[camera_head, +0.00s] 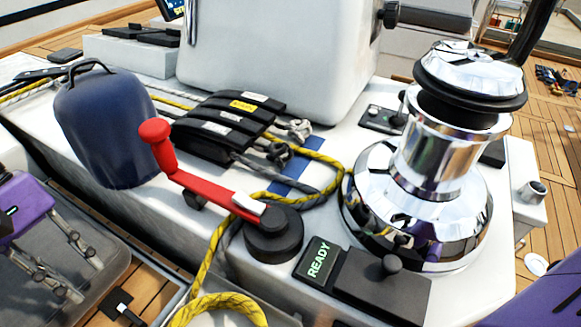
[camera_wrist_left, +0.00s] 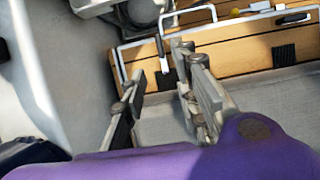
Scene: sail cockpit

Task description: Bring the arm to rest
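My left gripper (camera_head: 86,279) hangs at the lower left in the head view, over the grey and teak footwell beside the white coaming. Its two grey linked fingers stand apart with nothing between them. A purple part of my own body shows in the bottom right corner of the head view. My right gripper's fingers are not in view.
A red-handled crank (camera_head: 212,194), a blue covered winch (camera_head: 107,125), black rope clutches (camera_head: 229,123) and a chrome winch (camera_head: 418,185) crowd the white deck. A yellow rope (camera_head: 205,270) hangs in loops. A black box shows a lit "READY" sign (camera_head: 318,260).

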